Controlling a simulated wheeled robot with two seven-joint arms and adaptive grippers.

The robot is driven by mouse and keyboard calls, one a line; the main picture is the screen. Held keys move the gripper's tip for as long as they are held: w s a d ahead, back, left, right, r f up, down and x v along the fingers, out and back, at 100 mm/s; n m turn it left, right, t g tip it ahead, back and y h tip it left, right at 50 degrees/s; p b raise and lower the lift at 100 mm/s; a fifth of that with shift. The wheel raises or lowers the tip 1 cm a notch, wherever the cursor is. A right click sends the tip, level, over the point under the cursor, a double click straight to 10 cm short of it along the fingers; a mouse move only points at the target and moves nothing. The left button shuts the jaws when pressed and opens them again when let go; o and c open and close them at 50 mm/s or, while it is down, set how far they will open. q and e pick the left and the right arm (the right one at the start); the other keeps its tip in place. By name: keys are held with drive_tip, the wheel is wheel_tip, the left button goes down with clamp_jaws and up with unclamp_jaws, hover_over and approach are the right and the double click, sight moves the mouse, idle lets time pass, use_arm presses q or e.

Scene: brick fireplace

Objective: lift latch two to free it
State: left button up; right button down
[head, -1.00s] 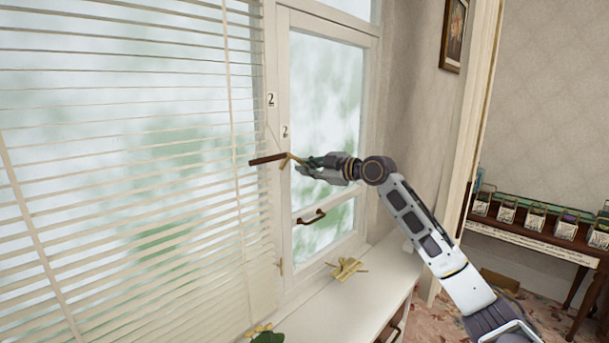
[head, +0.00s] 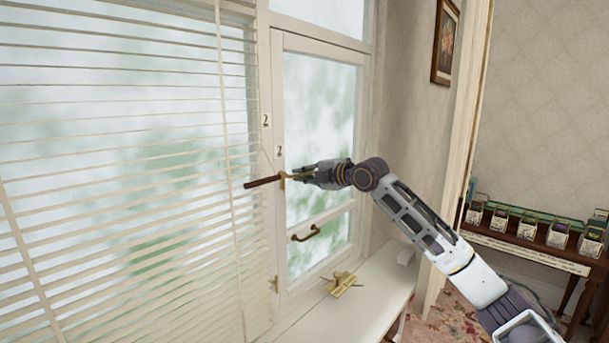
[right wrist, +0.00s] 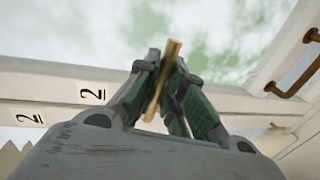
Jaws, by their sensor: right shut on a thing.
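Latch two sits on the window frame just below two labels reading "2" (head: 266,120). It has a dark brown handle (head: 262,182) pointing left across the blind's edge and a brass part (head: 283,178) at the frame. Its brass end lies nearly level, reaching right to my right gripper (head: 299,174). In the right wrist view, the right gripper's green-grey fingers are shut on a brass bar (right wrist: 168,65), which sticks up between the tips. The fingers hide where the bar meets the rest of the latch. My left gripper is not in view.
A brown pull handle (head: 306,234) is on the window sash below. A brass piece (head: 341,284) lies on the white sill (head: 345,312). The white slatted blind (head: 120,200) covers the left. A side table with small boxes (head: 530,241) stands at the right.

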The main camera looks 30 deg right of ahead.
idle(0.3)
drive_tip(key=c, duration=1.5)
unclamp_jaws()
drive_tip(key=shift+s, duration=0.1)
drive_tip(key=v, duration=1.1)
drive_tip(key=shift+s, duration=0.25)
drive_tip(key=shift+s, duration=0.15)
idle(0.4)
